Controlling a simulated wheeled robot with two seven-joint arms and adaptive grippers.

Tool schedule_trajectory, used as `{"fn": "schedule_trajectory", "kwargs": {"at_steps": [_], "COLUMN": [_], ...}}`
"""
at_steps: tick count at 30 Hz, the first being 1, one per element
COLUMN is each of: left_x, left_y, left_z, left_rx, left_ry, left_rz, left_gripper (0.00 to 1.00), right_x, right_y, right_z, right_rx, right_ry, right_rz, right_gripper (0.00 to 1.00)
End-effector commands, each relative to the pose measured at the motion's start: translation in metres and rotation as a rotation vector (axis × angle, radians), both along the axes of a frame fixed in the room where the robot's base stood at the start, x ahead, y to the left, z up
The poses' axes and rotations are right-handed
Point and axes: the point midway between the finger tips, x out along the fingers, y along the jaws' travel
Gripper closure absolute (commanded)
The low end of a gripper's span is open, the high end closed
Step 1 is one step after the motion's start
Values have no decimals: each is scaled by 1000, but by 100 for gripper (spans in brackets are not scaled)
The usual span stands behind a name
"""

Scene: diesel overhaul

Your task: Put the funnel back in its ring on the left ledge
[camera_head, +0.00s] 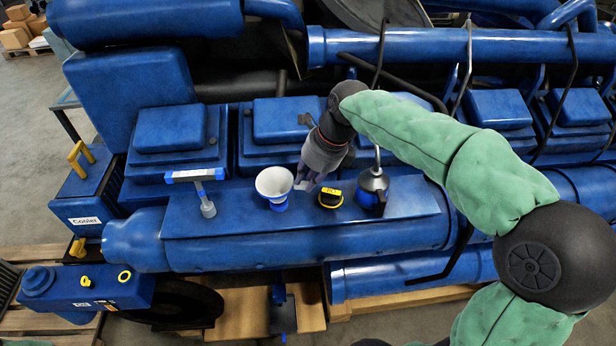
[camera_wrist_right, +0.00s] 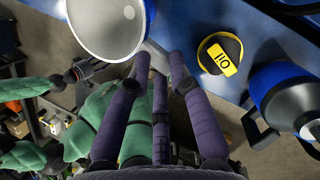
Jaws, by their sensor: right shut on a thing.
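The white funnel (camera_head: 273,181) is near the middle of the long blue ledge (camera_head: 400,200), wide mouth up. A blue part (camera_head: 278,205) shows below its cone; I cannot tell whether this is the ring or part of the funnel. My right gripper (camera_head: 304,183) is beside the funnel on its right, shut on its grey tab. The funnel's cone (camera_wrist_right: 105,28) fills the upper left of the right wrist view, with the fingers at its edge. What appears to be my left gripper (camera_wrist_right: 85,70) shows small and dark there; its jaws are unclear.
A black and yellow round object (camera_head: 330,197) sits just right of the funnel. A blue and grey can (camera_head: 372,184) with a spout stands further right. A blue and grey T-shaped tool (camera_head: 205,190) stands to the left. The ledge's front strip is clear.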

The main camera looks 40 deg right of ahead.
Motion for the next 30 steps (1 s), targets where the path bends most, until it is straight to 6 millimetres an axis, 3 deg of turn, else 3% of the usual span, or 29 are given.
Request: {"fn": "schedule_trajectory", "kwargs": {"at_steps": [17,18,20,30], "left_x": [0,0,0,0], "left_y": [0,0,0,0], "left_z": [-12,-11,-10,-10], "left_rx": [0,0,0,0], "left_ry": [0,0,0,0], "left_rz": [0,0,0,0], "left_gripper": [52,52,52,52], "right_x": [0,0,0,0], "right_y": [0,0,0,0], "right_z": [-20,-18,-18,-17], "right_rx": [0,1,0,0], "right_ry": [0,-1,0,0], "right_rz": [-1,-1,-1,0], "right_gripper": [100,68,51,51]}}
